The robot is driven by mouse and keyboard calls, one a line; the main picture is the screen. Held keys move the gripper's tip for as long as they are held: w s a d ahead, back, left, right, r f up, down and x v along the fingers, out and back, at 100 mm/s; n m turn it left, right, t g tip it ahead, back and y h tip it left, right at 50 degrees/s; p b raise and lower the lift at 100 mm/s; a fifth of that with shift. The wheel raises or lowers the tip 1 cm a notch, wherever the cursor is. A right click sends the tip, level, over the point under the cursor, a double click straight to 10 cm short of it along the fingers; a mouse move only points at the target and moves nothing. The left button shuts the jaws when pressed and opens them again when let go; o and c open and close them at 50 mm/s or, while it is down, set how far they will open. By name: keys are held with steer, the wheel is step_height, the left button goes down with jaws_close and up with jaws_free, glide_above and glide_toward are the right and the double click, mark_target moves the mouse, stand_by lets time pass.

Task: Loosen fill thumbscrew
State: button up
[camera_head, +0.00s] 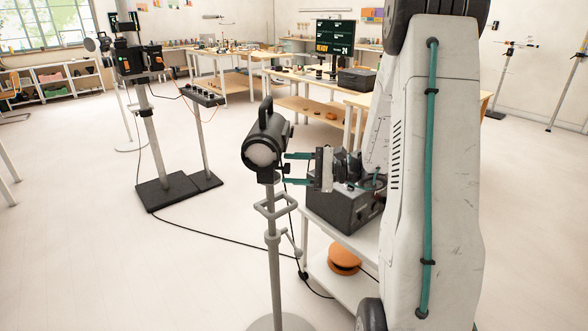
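A black lamp (264,142) with a pale round lens and a top handle stands upright on a grey stand (272,250) near the middle of the head view. My gripper (287,168) comes in from the right, at the lamp's right side. Its two teal fingers are apart, one above the other, with their tips close to the lamp housing. A small dark part shows between the fingertips, perhaps the thumbscrew, but it is too small to be sure. I cannot tell whether the fingers touch the lamp.
A dark grey box (342,209) sits on a white cart (352,246) right of the stand, with an orange round item (344,259) below. Black cables run over the floor. A black-based stand (166,190) is at left. Floor at front left is clear.

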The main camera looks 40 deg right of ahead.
steer(key=v, duration=0.8)
steer(key=shift+a, duration=0.1)
stand_by(0.6)
steer(key=s+a+n+g+h, duration=0.3)
steer(key=s+a+n+g, duration=0.3)
steer(key=s+a+g, duration=0.6)
steer(key=s+a+r+n+t+h, duration=0.1)
steer(key=s+a+r+n+h, duration=0.7)
steer(key=n, duration=0.4)
steer(key=s+a+h, duration=0.1)
steer(key=a+h, duration=0.1)
steer(key=shift+s+a, duration=0.3)
steer(key=shift+a, duration=0.1)
